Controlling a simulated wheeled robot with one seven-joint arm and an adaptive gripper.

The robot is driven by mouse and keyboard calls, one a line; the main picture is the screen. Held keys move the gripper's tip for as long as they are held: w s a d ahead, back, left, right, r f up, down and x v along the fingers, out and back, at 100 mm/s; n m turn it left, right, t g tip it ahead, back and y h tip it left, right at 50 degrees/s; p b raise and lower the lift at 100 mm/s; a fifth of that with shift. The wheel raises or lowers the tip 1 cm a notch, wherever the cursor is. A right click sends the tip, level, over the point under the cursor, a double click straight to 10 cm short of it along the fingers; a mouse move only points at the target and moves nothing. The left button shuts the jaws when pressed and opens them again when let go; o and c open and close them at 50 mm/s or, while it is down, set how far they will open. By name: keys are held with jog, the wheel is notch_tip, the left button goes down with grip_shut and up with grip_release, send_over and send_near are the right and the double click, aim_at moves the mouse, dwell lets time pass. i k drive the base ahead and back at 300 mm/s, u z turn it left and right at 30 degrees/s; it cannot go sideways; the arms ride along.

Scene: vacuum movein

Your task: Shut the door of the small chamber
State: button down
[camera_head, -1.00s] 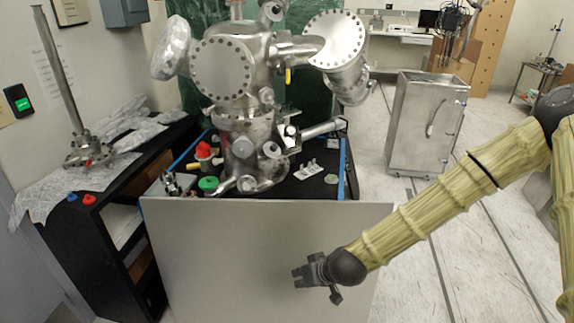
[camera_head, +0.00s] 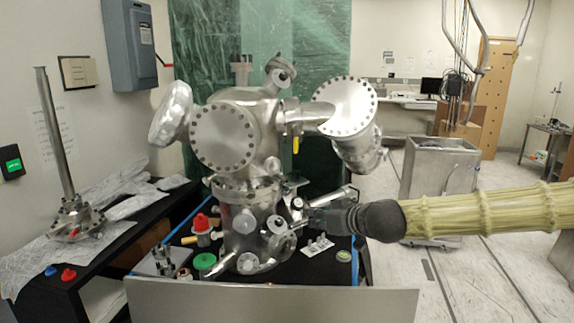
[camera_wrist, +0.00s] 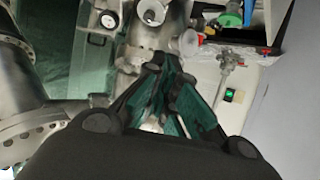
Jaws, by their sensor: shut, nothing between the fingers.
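The steel vacuum chamber (camera_head: 222,137) stands upright on the black table, a narrower lower body (camera_head: 245,222) under the wide one. Small round ports and fittings (camera_head: 278,225) stick out from the right of the lower body. I cannot tell which is the small chamber's door, or how far it stands open. My gripper (camera_head: 312,215) comes in from the right at the height of these fittings, its tips close to them; contact is unclear. In the wrist view my gripper (camera_wrist: 165,90) is shut and empty, pointing at round ports (camera_wrist: 151,13) and a flared fitting (camera_wrist: 188,43).
A grey panel (camera_head: 270,300) stands along the table's front. A red-capped valve (camera_head: 201,224), a green disc (camera_head: 205,261) and small metal parts (camera_head: 318,246) lie around the chamber. A steel cabinet (camera_head: 437,172) stands behind my arm. Open floor lies at the right.

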aim_at(292, 183)
jog(key=z, duration=0.05)
jog(key=i, duration=1.15)
